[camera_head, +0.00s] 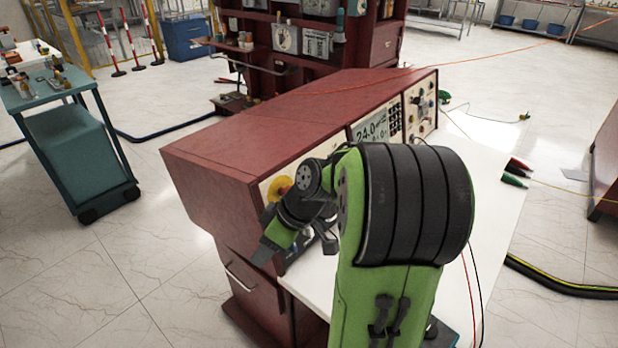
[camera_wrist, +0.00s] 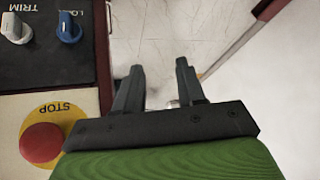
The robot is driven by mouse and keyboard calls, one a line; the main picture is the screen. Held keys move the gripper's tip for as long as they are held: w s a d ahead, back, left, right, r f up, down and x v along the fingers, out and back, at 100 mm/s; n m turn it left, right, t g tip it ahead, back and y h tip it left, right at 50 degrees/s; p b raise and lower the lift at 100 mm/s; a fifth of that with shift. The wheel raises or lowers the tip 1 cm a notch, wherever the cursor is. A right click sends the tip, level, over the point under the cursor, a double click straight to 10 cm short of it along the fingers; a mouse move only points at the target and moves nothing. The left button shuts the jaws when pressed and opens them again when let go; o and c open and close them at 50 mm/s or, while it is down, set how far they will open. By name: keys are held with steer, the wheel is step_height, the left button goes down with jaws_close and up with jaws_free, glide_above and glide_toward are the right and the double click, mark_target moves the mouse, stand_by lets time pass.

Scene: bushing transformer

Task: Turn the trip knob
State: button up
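In the wrist view a dark panel carries a pale grey knob (camera_wrist: 14,28) and a blue knob (camera_wrist: 68,27) at the top left.
A red stop button (camera_wrist: 41,143) on a yellow plate lies close to the left of my gripper. The yellow plate (camera_head: 275,187) also shows in the head view. The console's white worktop (camera_head: 485,205) has cables hanging over it. A teal cart (camera_head: 78,160) stands at left.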

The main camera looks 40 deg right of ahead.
steer(key=d+f+t+y, duration=0.15)
steer(key=d+t, duration=0.45)
steer(key=d, duration=0.8)
steer(key=s+d+r+t+h, duration=0.2)
steer(key=s+d+r+t, duration=0.1)
steer(key=s+d+t, duration=0.65)
steer(key=w+a+g+b, duration=0.1)
steer(key=w+g+b, duration=0.1)
steer(key=w, duration=1.3)
jaws_close()
